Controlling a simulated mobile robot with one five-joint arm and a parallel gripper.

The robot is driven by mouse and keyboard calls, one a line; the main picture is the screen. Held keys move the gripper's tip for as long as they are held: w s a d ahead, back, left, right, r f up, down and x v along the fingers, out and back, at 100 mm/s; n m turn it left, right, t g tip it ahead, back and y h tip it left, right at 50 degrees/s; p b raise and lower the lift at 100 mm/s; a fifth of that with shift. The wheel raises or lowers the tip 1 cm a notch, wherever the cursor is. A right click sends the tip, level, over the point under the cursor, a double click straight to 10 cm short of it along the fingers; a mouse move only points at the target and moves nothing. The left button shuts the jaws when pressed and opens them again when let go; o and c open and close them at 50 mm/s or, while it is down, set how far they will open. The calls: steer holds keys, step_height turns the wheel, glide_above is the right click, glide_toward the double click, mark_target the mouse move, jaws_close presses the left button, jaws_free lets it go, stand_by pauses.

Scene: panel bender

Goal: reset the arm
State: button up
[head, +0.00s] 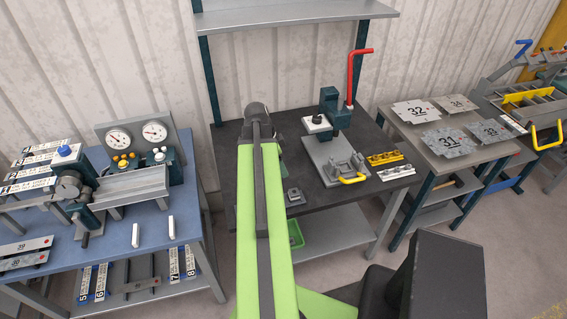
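My green arm (262,215) reaches up from the bottom middle and points away from me, over the dark workbench. Its dark far end (257,112) shows in front of the bench's back edge. The fingers of my gripper cannot be made out; the arm itself hides them. I see nothing held. The arm covers part of the dark bench (228,180).
A press with a red lever (350,75) stands on the dark bench, right of my arm. A blue table (120,230) with gauges (138,138) and a clamp is at left. A grey table (440,160) with numbered plates is at right. A green bin (295,234) sits below the bench.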

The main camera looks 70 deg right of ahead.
stand_by(0.5)
steer(key=w+a+f+n+t+b, duration=0.1)
steer(key=w+a+f+n+b, duration=0.2)
steer(key=w+a, duration=0.8)
steer(key=w+a+f+n+t+b, duration=0.1)
steer(key=w+a+f+n+b, duration=0.15)
steer(key=w+a, duration=0.85)
steer(key=w+a+f+n+b, duration=0.1)
steer(key=w+a+n, duration=0.2)
steer(key=a+n, duration=0.4)
steer(key=w+a+f+n+y+b, duration=0.1)
steer(key=w+a+f+n, duration=0.1)
steer(key=a+n, duration=0.6)
steer(key=w+a+f+n+y+b, duration=0.1)
steer(key=w+a+n, duration=0.2)
steer(key=a, duration=1.4)
steer(key=n, duration=0.4)
steer(key=shift+w+a+f+n+t+b, duration=0.3)
steer(key=shift+w+a+f+n+b, duration=0.05)
steer(key=shift+w, duration=0.05)
